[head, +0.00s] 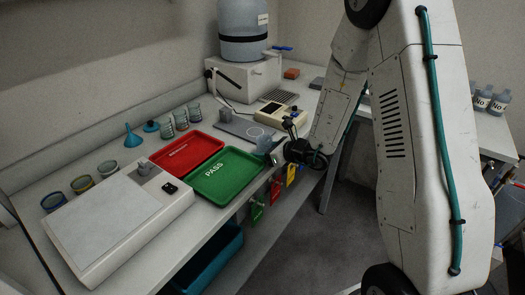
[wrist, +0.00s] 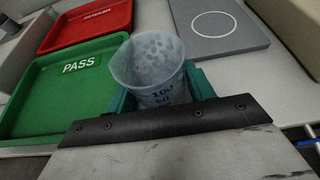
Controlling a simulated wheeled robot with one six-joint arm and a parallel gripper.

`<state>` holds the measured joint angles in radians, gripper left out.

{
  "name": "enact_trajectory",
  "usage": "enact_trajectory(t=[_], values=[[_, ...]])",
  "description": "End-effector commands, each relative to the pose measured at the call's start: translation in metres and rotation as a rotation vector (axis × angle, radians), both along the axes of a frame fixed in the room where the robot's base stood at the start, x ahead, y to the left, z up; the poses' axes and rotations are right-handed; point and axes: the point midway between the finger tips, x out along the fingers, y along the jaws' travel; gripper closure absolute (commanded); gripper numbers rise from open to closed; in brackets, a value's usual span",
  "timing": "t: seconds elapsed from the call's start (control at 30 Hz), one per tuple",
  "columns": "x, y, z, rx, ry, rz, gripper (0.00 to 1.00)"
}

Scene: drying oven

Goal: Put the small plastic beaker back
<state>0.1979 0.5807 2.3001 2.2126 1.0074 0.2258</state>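The small plastic beaker (wrist: 150,68) is a translucent, pale grey cup with dark blue markings on its side. In the wrist view it sits upright or nearly so, with its mouth facing up, between the teal fingers of my gripper (wrist: 158,88). The fingers press on both of its sides. In the head view the beaker (head: 265,145) shows small at the counter's front edge, just right of the green PASS tray (head: 225,176), with my gripper (head: 274,153) at it. I cannot tell whether its base touches the counter.
A grey plate with a white circle (wrist: 213,24) lies behind and right of the beaker. A red REWASH tray (head: 187,151) is beyond the green one. A beige instrument (head: 281,116) stands right of the plate. Coloured tags (head: 274,191) hang below the counter edge. Glass beakers (head: 181,120) stand at the back.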

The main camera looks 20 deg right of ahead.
Motion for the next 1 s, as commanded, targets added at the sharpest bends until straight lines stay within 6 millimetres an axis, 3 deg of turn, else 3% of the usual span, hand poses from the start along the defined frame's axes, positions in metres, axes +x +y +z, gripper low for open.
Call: enact_trajectory(t=[0.23,0.7,1.0], values=[[-0.005,-0.004,0.006,-0.001,0.001,-0.001,0.47],[-0.074,-0.055,0.042,-0.001,-0.002,-0.004,0.47],[-0.090,-0.064,0.050,-0.001,-0.002,0.004,0.47]])
